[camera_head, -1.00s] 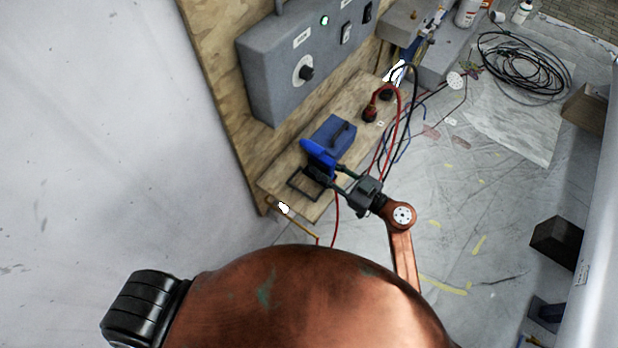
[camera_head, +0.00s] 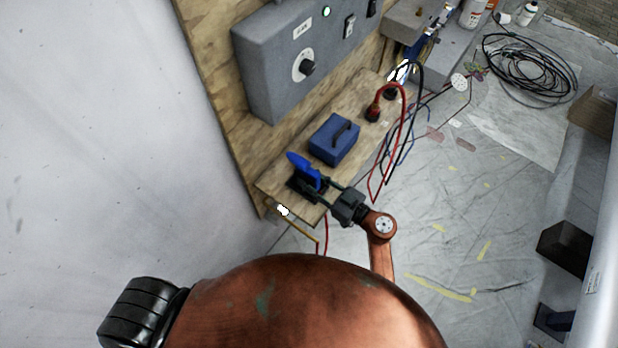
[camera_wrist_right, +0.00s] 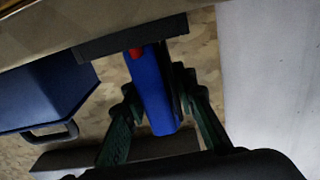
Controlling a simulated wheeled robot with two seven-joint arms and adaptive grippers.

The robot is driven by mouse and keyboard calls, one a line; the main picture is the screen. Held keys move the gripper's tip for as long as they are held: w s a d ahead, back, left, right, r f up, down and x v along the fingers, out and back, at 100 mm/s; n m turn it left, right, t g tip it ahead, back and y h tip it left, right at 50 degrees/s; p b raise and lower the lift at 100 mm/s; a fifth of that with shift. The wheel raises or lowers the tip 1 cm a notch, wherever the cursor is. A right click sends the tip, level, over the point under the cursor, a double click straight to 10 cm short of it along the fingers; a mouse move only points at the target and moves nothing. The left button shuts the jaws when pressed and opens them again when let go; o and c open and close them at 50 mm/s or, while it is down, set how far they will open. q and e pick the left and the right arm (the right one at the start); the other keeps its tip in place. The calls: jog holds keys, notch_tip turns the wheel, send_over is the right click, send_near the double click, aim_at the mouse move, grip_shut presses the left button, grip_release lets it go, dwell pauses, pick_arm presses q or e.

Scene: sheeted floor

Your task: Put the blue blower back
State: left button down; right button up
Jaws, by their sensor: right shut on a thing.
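The blue blower (camera_head: 305,168) is held by my right gripper (camera_head: 322,187) at the near end of the wooden shelf, at the black holder frame (camera_head: 294,188). I cannot tell whether the blower rests in the frame or hovers over it. In the right wrist view the blower's blue body (camera_wrist_right: 150,92) runs between the gripper's green fingers (camera_wrist_right: 158,98), with a red spot near a dark grey bar at its upper end. My left gripper is not in view.
A blue box with a handle (camera_head: 334,139) stands on the shelf (camera_head: 360,100) beside the blower. A grey control box (camera_head: 275,70) is on the wooden backboard. Red and black cables (camera_head: 402,110) loop from the shelf farther back.

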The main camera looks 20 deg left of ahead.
jog(key=o, duration=0.7)
jog(key=shift+f, duration=0.1)
jog(key=p+v, duration=0.1)
jog(key=v, duration=1.1)
jog(key=shift+p, duration=0.4)
